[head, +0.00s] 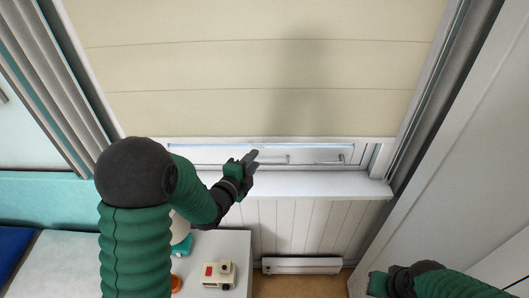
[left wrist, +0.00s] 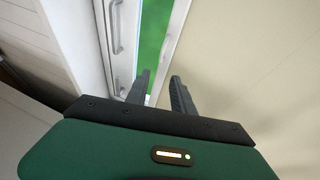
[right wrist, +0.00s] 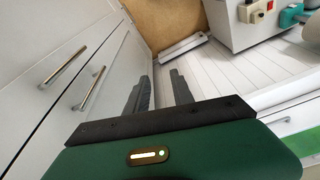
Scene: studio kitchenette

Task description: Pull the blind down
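The cream blind (head: 250,70) hangs over most of the window, its bottom edge a little above the sill, with a narrow strip of window showing below. My left gripper (head: 254,160) is just below that edge, in front of the window strip. In the left wrist view the blind (left wrist: 250,60) fills the right side, and its edge runs between the two spread fingertips (left wrist: 161,76). I cannot tell whether they touch it. My right gripper (head: 372,283) is low at the right in the head view. Its fingers (right wrist: 161,76) are apart and empty.
The white sill (head: 300,184) runs below the window. White cabinet doors (right wrist: 50,60) are beside my right gripper. Curtains (head: 45,80) hang at the left.

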